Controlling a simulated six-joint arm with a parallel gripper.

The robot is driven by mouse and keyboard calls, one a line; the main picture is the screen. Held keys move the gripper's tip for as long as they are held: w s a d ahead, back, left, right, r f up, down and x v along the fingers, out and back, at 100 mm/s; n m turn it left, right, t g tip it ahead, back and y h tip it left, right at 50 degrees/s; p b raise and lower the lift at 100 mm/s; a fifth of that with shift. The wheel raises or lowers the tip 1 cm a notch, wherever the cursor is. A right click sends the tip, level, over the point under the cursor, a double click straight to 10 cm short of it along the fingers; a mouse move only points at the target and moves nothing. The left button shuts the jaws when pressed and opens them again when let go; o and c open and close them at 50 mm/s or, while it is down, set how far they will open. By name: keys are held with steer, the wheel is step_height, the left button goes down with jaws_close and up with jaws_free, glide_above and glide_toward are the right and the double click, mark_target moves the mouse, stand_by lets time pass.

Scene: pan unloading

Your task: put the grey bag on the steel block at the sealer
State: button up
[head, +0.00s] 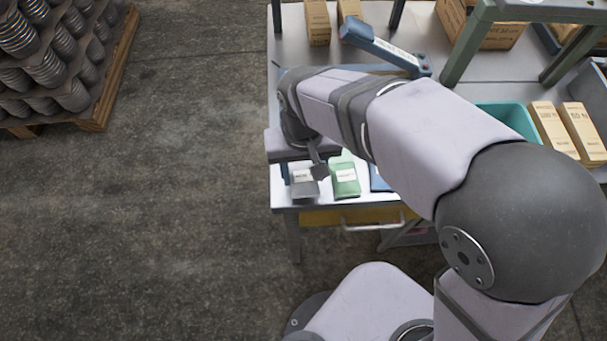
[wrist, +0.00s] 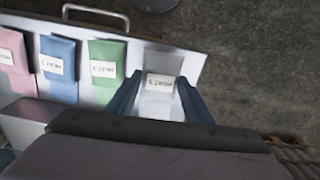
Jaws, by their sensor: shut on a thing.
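The grey bag (head: 305,190), with a white label, is at the left front corner of the bench. In the wrist view the grey bag (wrist: 160,106) sits between the two blue fingers of my gripper (wrist: 160,90). My gripper (head: 304,173) is shut on it, pointing down at the bench corner. I cannot tell whether the bag touches the bench top. The blue sealer (head: 385,46), with a long labelled arm, stands farther back on the bench. I cannot make out the steel block; my arm covers much of the bench in front of the sealer.
A green bag (head: 345,180) lies just right of the grey one. Blue (wrist: 58,68) and pink (wrist: 14,52) bags continue the row. A teal bin (head: 508,118), cartons (head: 556,130) and a green-legged rack (head: 468,40) stand to the right and back.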

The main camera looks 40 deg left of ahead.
mark_target(304, 175)
step_height(304, 175, up, 8)
steer(key=shift+f+b, duration=0.1)
steer(key=shift+b, duration=0.4)
steer(key=w+d+p, duration=0.3)
steer(key=w+d, duration=0.8)
steer(key=w, duration=0.2)
steer(key=shift+r+m, duration=0.35)
steer(key=shift+m, duration=0.05)
steer(key=w+a+p, duration=0.8)
steer(key=w+a, duration=0.4)
steer(key=shift+w+a, duration=0.15)
steer(key=shift+a, duration=0.05)
